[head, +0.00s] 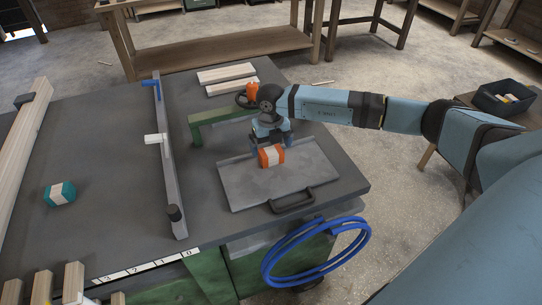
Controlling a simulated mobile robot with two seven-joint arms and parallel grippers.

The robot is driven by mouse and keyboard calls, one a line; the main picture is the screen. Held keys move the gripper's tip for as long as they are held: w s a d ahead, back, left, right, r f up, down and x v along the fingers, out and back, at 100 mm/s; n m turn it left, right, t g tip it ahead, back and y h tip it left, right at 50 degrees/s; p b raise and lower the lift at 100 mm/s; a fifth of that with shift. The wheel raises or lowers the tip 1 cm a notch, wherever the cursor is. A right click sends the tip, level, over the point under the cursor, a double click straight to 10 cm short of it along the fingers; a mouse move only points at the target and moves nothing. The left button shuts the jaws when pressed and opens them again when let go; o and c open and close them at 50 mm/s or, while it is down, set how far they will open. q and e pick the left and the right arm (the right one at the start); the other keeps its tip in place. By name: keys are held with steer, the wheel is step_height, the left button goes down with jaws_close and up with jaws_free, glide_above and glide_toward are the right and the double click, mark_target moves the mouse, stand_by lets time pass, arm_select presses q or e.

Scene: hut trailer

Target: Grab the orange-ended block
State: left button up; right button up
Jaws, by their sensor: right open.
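The orange-ended block (271,156) has a pale middle band and lies on a grey metal tray (240,189) with a black handle. The tray rests near the right end of the dark worktable. My right gripper (277,143) reaches in from the right and is just above and behind the block, pointing down. Its jaws are open, and partly hidden behind the block, so I cannot tell whether they touch it. My left gripper is not in the head view.
A teal-ended block (60,193) lies on the table at left. A long fence with a blue end (167,160) crosses the table left of the tray. A green bracket (213,122) stands behind the tray. A blue hose coil (318,252) hangs at the front.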

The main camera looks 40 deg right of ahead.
mark_target(271, 151)
steer(key=f, duration=0.5)
steer(key=shift+w+d+f, duration=0.15)
steer(key=shift+w, duration=0.05)
steer(key=c, duration=0.9)
